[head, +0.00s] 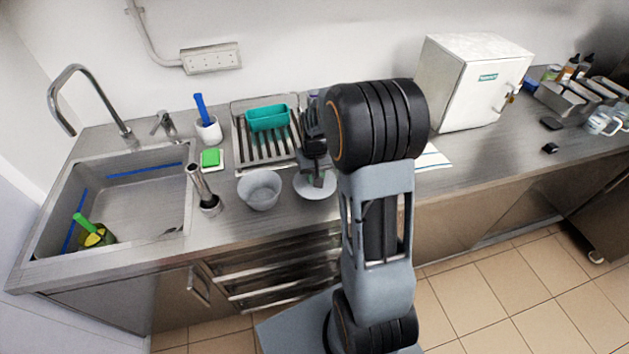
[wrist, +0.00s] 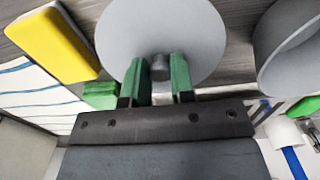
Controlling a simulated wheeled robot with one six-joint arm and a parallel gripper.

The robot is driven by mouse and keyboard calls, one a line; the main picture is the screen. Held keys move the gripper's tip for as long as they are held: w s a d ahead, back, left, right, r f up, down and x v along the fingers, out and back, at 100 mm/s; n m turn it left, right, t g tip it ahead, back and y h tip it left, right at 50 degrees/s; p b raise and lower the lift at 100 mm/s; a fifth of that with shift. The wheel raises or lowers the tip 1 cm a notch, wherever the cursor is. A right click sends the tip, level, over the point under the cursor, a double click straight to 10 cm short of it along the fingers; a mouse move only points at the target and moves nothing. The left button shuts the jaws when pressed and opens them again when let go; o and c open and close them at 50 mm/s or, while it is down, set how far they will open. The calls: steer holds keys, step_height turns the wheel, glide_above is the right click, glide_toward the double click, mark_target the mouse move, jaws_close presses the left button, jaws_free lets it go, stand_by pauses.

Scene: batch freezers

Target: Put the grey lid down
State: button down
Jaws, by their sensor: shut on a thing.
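The grey lid (wrist: 165,25) is a round flat disc with a small knob, and in the head view (head: 308,191) it is at the counter, right of the grey tub. My gripper (wrist: 160,75) has its green fingers on either side of the knob and is shut on it. The gripper also shows in the head view (head: 318,179), partly hidden by my arm. I cannot tell whether the lid touches the counter. The open grey tub (head: 260,190) stands beside the lid, and its rim shows in the wrist view (wrist: 290,50).
A dish rack (head: 240,135) with a teal tray (head: 267,117) stands behind the lid. A metal pestle-like tool in a holder (head: 208,200), a green sponge (head: 210,157) and the sink (head: 150,190) are at left. A yellow sponge (wrist: 55,42) lies near the lid in the wrist view.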

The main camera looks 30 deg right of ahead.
steer(key=shift+w+f, duration=0.15)
steer(key=shift+f, duration=1.6)
steer(key=shift+f, duration=0.15)
steer(key=shift+f, duration=0.15)
steer(key=c, duration=1)
jaws_free()
steer(key=shift+o, duration=0.2)
